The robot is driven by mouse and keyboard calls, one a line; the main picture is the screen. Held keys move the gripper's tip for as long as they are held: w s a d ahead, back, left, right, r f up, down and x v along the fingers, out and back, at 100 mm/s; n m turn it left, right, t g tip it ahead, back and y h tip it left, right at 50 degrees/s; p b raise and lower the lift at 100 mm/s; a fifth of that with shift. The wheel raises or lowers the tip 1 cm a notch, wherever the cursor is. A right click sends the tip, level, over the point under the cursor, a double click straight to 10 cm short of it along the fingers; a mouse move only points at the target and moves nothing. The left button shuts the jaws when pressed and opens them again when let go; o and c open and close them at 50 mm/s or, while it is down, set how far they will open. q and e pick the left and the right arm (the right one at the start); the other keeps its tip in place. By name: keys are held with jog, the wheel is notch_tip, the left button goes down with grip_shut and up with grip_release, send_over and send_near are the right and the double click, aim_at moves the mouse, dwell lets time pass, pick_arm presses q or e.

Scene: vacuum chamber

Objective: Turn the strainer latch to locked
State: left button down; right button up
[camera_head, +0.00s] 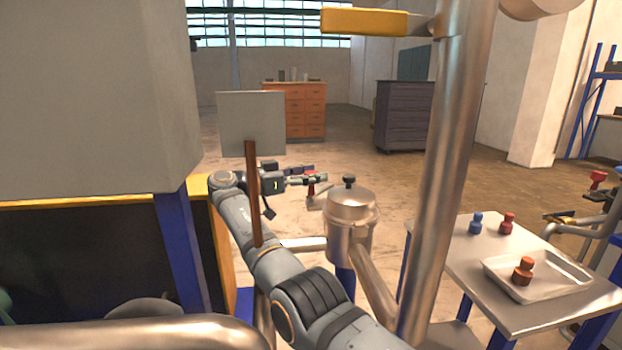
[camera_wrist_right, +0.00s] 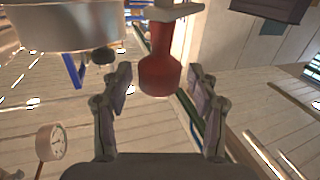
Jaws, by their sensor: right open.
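The strainer is a metal canister (camera_head: 350,228) with a black knob on its lid, in the middle of the head view. Its rounded metal side also shows at the upper left of the right wrist view (camera_wrist_right: 65,25). The latch has a red handle (camera_wrist_right: 160,68), which hangs at the upper middle of the wrist view, between and beyond the fingertips. In the head view only a little red of the latch (camera_head: 311,188) shows at the strainer's left. My right gripper (camera_head: 318,174) is open with its fingers either side of the handle, apparently not touching it. My left gripper is not in view.
A thick metal pipe (camera_head: 447,170) rises right of the strainer, with a yellow-handled lever (camera_head: 365,22) above. A brown upright bar (camera_head: 253,195) crosses in front of my right arm. A side table (camera_head: 460,262) at right holds a tray (camera_head: 500,277) and small knobs. A gauge (camera_wrist_right: 50,141) shows.

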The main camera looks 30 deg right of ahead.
notch_tip(320, 180, up, 9)
jog(key=shift+s, duration=0.1)
jog(key=shift+c, duration=0.5)
